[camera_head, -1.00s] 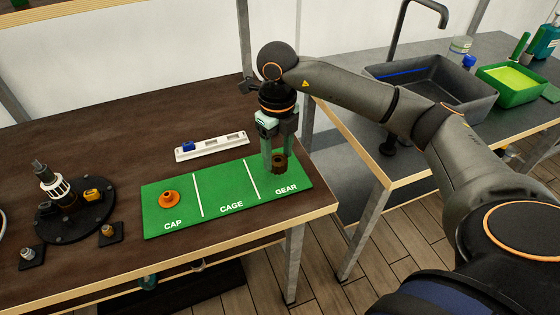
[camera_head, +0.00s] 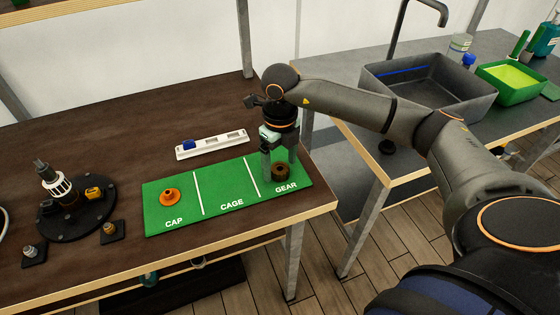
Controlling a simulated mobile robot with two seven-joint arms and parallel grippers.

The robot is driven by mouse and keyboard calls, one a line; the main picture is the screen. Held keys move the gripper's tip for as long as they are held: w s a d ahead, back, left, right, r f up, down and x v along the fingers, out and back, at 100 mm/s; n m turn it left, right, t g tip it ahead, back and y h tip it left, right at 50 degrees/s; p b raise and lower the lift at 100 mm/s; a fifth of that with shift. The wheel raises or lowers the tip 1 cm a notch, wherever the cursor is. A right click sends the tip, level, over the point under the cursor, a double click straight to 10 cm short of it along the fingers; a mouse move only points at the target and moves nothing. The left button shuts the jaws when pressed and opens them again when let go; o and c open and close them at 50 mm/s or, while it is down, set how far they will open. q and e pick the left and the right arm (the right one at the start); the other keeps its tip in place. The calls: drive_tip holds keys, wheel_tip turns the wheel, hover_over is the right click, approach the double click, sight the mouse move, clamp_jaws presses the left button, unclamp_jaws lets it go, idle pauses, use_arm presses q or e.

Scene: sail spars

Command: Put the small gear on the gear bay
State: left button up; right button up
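The small gear (camera_head: 281,173) is a brown ring-shaped piece. It sits in the bay marked GEAR at the right end of the green mat (camera_head: 225,181). My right gripper (camera_head: 281,168) points down over that bay. Its two fingers stand apart on either side of the gear, spread wider than the gear, so it looks open around it. The finger nearer the left hides part of the mat beside the gear. My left gripper is not in view.
An orange cap (camera_head: 169,196) sits in the CAP bay; the CAGE bay is empty. A white rail with a blue piece (camera_head: 211,144) lies behind the mat. A dark round base with fitted parts (camera_head: 75,208) stands at left. The table's front edge (camera_head: 200,244) is close to the mat.

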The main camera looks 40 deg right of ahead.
wheel_tip(320, 180, up, 12)
drive_tip(key=shift+r+b, duration=0.2)
drive_tip(key=shift+b, duration=0.2)
idle(0.3)
